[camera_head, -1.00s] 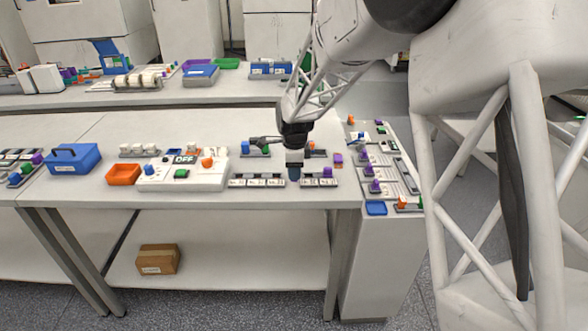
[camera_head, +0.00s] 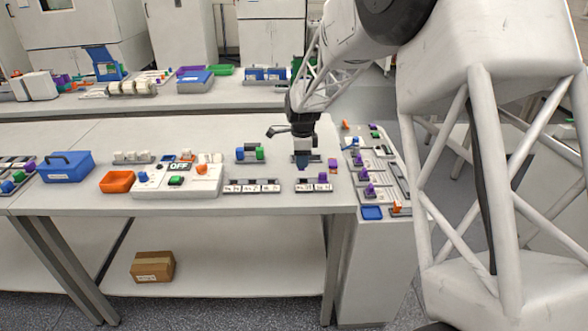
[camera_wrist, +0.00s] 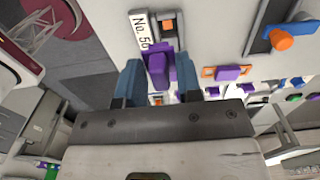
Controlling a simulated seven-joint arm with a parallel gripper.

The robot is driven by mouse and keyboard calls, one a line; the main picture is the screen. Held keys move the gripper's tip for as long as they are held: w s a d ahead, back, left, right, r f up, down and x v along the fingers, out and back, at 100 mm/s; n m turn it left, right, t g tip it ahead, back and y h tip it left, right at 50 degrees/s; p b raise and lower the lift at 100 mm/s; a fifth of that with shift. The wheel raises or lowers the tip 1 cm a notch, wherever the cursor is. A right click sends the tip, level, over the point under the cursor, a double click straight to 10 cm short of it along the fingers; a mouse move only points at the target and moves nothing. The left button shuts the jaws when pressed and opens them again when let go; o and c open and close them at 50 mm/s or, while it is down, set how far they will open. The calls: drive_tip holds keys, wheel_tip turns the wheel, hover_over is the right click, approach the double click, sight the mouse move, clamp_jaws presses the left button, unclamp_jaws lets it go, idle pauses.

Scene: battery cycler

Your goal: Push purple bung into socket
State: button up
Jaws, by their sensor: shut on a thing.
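My gripper (camera_head: 303,164) hangs above the right part of the bench, its blue fingers pointing down. In the wrist view my gripper (camera_wrist: 158,72) is shut on a purple bung (camera_wrist: 158,68), which shows between the two fingertips. The held bung is hidden behind the fingers in the head view. Another purple piece (camera_head: 322,177) stands on the labelled strip (camera_head: 309,187) in front of my gripper. I cannot tell which opening is the socket, nor whether the held bung touches one.
A purple block in an orange frame (camera_wrist: 233,73) lies right of my gripper. A rack with purple pegs (camera_head: 370,190) and a blue tray (camera_head: 372,213) are further right. A white OFF box (camera_head: 178,180) stands left.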

drive_tip(key=shift+w+d+r, duration=0.25)
drive_tip(key=shift+w+d, duration=0.2)
drive_tip(key=shift+w, duration=0.1)
drive_tip(key=shift+f, duration=0.15)
drive_tip(key=shift+f, duration=3.3)
drive_tip(key=shift+f, duration=0.25)
drive_tip(key=o, duration=1)
drive_tip(key=shift+c, duration=0.2)
drive_tip(key=shift+r, duration=3.9)
